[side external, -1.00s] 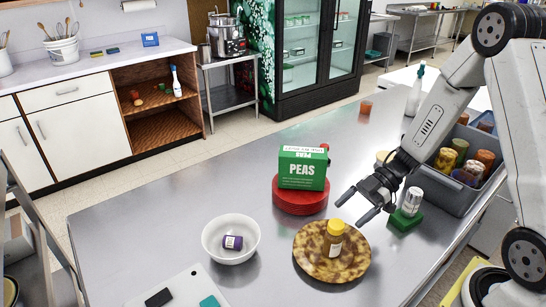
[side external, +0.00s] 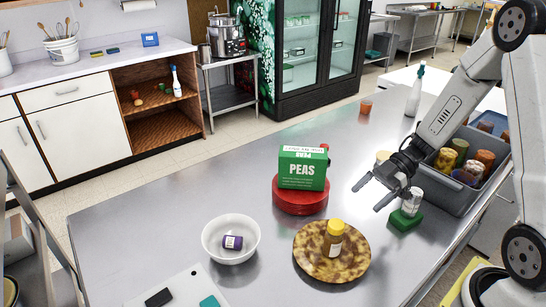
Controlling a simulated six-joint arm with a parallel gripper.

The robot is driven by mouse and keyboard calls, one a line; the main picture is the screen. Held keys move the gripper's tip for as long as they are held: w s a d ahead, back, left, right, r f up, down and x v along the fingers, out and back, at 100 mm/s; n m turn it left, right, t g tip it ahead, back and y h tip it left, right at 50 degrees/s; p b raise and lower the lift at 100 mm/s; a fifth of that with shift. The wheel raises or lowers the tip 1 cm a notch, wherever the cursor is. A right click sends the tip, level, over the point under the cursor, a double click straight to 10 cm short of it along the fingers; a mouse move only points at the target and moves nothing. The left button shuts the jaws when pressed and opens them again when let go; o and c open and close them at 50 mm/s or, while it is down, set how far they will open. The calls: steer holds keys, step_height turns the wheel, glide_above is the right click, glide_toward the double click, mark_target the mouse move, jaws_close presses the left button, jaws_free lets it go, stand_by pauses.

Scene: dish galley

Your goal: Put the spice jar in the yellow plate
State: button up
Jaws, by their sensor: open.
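The spice jar (side external: 335,231), amber with a yellow cap and a pale label, stands upright on the mottled yellow-brown plate (side external: 309,262). My gripper (side external: 367,198) is open and empty, above the table up and to the right of the plate. Its fingers point left and down, and it is apart from the jar. The whole jar is in sight, and only a small part of the plate is covered by it.
A green peas box (side external: 303,170) sits on stacked red plates (side external: 300,201). A silver-white shaker (side external: 412,203) stands on a green block (side external: 405,221). A grey crate (side external: 452,198) of jars stands right.

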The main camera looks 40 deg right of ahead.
steer(key=shift+w, duration=0.1)
steer(key=w+r+m+t+h, duration=0.2)
steer(key=w+m+t+h, duration=0.4)
steer(key=w+m+h, duration=0.35)
steer(key=s+a+f+m+g+h, duration=0.1)
steer(key=s+a+m+g, duration=0.4)
steer(key=s, duration=0.8)
steer(key=shift+f+m+g+h, duration=0.2)
steer(key=shift+m+g+h, duration=0.1)
steer(key=shift+m+h, duration=0.5)
